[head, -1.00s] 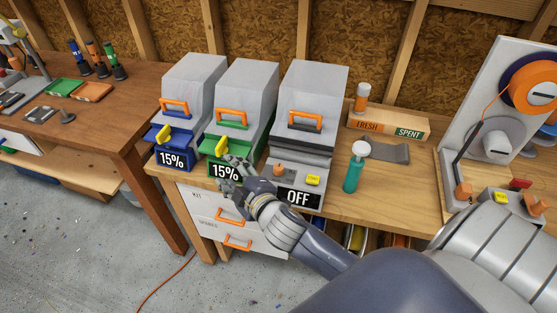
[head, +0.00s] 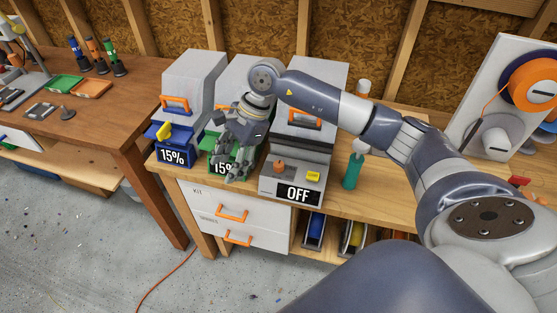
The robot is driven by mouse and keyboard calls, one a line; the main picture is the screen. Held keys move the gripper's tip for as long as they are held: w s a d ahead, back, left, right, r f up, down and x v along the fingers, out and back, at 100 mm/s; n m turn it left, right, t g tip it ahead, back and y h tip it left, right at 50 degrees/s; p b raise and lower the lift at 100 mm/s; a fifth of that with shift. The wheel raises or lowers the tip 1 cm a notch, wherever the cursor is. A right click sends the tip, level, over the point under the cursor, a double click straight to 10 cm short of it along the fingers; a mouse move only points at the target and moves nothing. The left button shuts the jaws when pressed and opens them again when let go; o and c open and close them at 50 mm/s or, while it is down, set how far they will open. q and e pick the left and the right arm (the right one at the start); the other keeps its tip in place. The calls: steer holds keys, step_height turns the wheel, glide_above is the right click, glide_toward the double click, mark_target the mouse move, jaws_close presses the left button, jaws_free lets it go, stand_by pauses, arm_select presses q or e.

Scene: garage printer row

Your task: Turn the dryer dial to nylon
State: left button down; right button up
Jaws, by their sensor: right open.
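The grey dryer (head: 301,148) stands at the right end of a row of three machines, its upper part partly behind my right arm. Its display (head: 298,193) reads OFF. The orange dial (head: 279,167) is at the left of its sloped front panel, with a yellow button (head: 313,176) to its right. My right gripper (head: 234,172) is open and points down in front of the middle, green-trimmed machine, left of the dial and apart from it. It covers part of that machine's 15% display. I cannot see my left gripper.
The blue-trimmed machine (head: 191,84) stands at the left and shows 15%. A teal bottle (head: 352,171) stands right of the dryer. White drawers (head: 213,209) with orange handles are below the bench. A spool machine (head: 488,90) is at the far right.

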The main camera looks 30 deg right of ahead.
mark_target(279, 164)
steer(key=d+r+h, duration=0.2)
steer(key=d+h, duration=0.3)
steer(key=d, duration=0.9)
steer(key=shift+g, duration=0.4)
step_height(279, 164, down, 10)
steer(key=p, duration=0.3)
steer(key=shift+s+r+p, duration=0.15)
steer(key=shift+r+p, duration=0.1)
steer(key=shift+p, duration=0.05)
steer(key=shift+f, duration=0.45)
steer(key=shift+c, duration=0.5)
steer(key=c, duration=1)
